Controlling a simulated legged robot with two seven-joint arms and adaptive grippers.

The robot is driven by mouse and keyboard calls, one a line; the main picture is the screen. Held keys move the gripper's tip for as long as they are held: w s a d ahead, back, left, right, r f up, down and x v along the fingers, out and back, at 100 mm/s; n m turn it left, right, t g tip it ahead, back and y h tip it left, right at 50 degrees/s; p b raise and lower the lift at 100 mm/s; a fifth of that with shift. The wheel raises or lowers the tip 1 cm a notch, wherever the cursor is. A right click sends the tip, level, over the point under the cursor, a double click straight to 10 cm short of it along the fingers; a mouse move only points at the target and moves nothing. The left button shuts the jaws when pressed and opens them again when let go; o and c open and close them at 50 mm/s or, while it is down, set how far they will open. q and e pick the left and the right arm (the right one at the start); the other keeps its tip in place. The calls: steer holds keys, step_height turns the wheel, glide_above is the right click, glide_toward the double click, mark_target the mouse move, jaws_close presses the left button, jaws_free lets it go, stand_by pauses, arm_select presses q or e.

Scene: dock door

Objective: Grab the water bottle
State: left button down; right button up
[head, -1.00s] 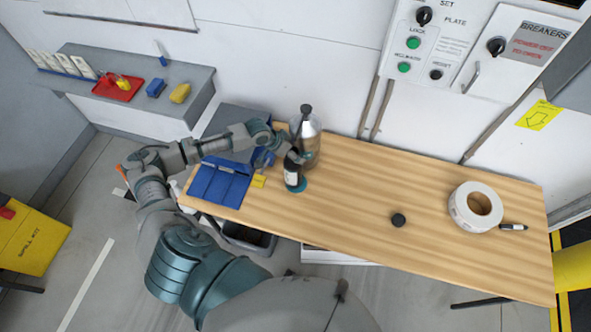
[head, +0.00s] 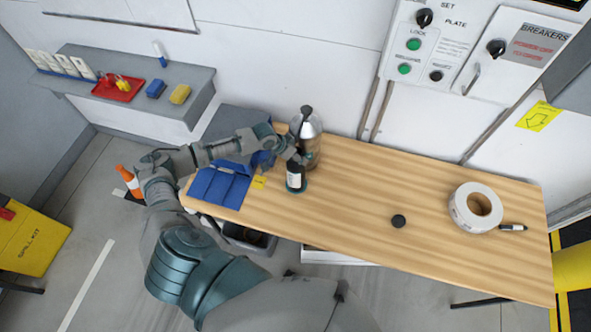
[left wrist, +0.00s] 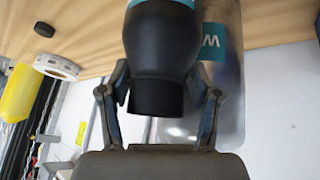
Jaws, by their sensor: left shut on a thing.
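A dark bottle with a white label and teal base (head: 294,181) is upright at the table's left part. My left gripper (head: 296,160) is shut on its upper part. In the left wrist view the fingers (left wrist: 167,92) are on both sides of its black neck (left wrist: 155,60). Whether its base touches the table I cannot tell. A larger clear or silvery bottle with a dark top (head: 310,140) stands just behind it. In the left wrist view this larger bottle (left wrist: 228,110) has a teal band with a white letter W. My right gripper is not in view.
The wooden table (head: 350,200) holds a blue folded case (head: 220,185), a yellow tag (head: 258,183), a black puck (head: 398,221), a white tape roll (head: 462,208) and a marker (head: 513,227). The table's middle is mostly clear. A wall panel (head: 440,50) stands behind.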

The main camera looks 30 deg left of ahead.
arm_select(q)
steer(key=s+r, duration=0.3)
steer(key=shift+s+d+r+b, duration=0.25)
steer(key=shift+s+d+b, duration=0.05)
steer(key=shift+d+b, duration=0.05)
steer(key=s+d+r+b, duration=0.1)
steer(key=s+d, duration=0.3)
steer(key=s, duration=0.7)
steer(key=shift+s+d+r, duration=0.15)
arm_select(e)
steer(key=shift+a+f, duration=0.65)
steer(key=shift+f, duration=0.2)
